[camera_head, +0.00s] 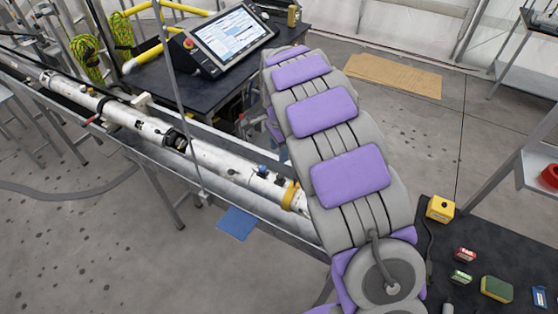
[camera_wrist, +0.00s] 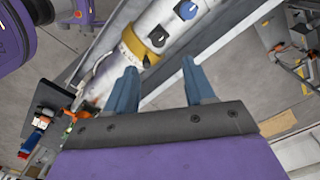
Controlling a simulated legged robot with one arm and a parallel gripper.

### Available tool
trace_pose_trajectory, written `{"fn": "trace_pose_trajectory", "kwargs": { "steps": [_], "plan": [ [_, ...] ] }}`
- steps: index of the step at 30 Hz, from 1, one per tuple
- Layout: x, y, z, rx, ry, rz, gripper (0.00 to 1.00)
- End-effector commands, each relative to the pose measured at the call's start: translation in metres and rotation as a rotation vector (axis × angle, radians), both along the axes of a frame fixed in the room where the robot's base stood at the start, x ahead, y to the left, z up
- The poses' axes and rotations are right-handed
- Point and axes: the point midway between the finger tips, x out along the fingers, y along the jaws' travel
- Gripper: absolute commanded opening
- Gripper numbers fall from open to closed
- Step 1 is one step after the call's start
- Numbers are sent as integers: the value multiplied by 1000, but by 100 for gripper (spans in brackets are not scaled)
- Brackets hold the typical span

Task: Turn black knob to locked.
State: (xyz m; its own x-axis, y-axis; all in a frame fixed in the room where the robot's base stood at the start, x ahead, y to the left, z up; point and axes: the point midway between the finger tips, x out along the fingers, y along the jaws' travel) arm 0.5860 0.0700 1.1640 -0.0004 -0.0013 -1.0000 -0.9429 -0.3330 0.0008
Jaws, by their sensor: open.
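In the wrist view, a small black knob (camera_wrist: 158,37) sits on a white tube (camera_wrist: 170,22), right beside a yellow ring (camera_wrist: 138,46). A blue knob (camera_wrist: 186,10) is farther along the tube. My gripper (camera_wrist: 161,78) is open and empty, its two blue fingers apart, with the black knob beyond the gap between them. Neither finger appears to touch the knob. In the head view, the blue knob (camera_head: 261,170) and yellow ring (camera_head: 290,195) show near the tube's end, while my arm hides my gripper. I cannot read the black knob's setting.
The tube lies in a long metal trough (camera_head: 225,189) on legs. A black table with a tilted screen (camera_head: 232,34) stands behind it. A dark table at the lower right holds a yellow box (camera_head: 440,209) and a green sponge (camera_head: 496,289). A blue sheet (camera_head: 237,223) lies below the trough.

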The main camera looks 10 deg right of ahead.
Motion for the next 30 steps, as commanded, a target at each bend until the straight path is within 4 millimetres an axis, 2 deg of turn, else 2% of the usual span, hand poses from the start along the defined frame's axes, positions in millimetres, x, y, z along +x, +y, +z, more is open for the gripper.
{"fn": "trace_pose_trajectory", "kwargs": {
  "steps": [1, 4, 10, 15, 30],
  "plan": [
    [0, 0, 12, 0, -2, 0, 54],
    [2, 0, 31, -1, -7, 1, 54],
    [1, 0, 54, -1, -3, -1, 54],
    [1, 0, 60, -1, 0, -1, 54],
    [-2, -1, 61, -2, 0, 5, 54]
  ]
}}
